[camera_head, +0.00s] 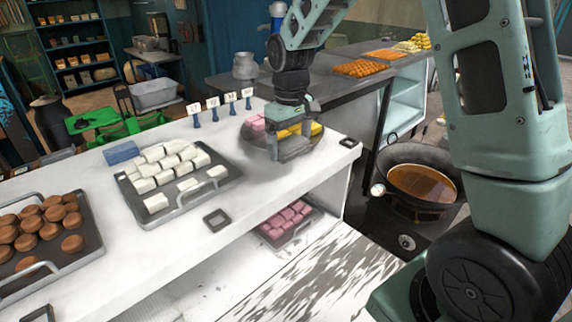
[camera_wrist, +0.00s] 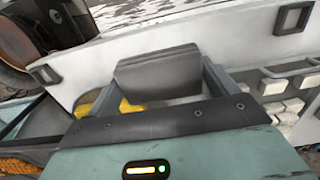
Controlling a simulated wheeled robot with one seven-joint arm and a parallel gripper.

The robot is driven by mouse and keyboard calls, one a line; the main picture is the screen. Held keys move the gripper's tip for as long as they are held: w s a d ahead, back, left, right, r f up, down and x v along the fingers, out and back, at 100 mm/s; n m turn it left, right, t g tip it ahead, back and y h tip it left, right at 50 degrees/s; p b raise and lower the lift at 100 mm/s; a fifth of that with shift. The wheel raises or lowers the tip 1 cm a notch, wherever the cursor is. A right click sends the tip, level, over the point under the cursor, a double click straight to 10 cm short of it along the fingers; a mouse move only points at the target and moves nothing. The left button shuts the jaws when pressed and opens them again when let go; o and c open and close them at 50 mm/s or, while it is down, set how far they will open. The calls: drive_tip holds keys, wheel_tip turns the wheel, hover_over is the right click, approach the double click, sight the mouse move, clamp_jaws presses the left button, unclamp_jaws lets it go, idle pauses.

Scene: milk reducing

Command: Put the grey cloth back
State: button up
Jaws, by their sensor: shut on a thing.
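My gripper (camera_head: 290,148) is over the right part of the white counter (camera_head: 240,240), in front of a round dark tray (camera_head: 250,137) with pink and yellow pieces. In the wrist view the grey cloth (camera_wrist: 158,73) is a folded block between the fingers of my gripper (camera_wrist: 160,85), which is shut on it. In the head view the cloth is hard to tell from the gripper. I cannot tell whether the cloth touches the counter.
A tray of white blocks (camera_head: 187,203), a blue folded cloth (camera_head: 122,152) and a tray of brown rounds (camera_head: 92,240) lie to the left. Small number signs (camera_head: 214,103) stand behind. A dark square frame (camera_head: 216,220) lies near the front edge. Free counter lies between tray and gripper.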

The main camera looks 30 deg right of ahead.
sight(290, 177)
drive_tip(key=shift+f+p, duration=1.05)
drive_tip(key=shift+f, duration=2.45)
drive_tip(key=shift+f, duration=0.15)
drive_tip(key=o, duration=0.8)
drive_tip(key=shift+c, duration=0.2)
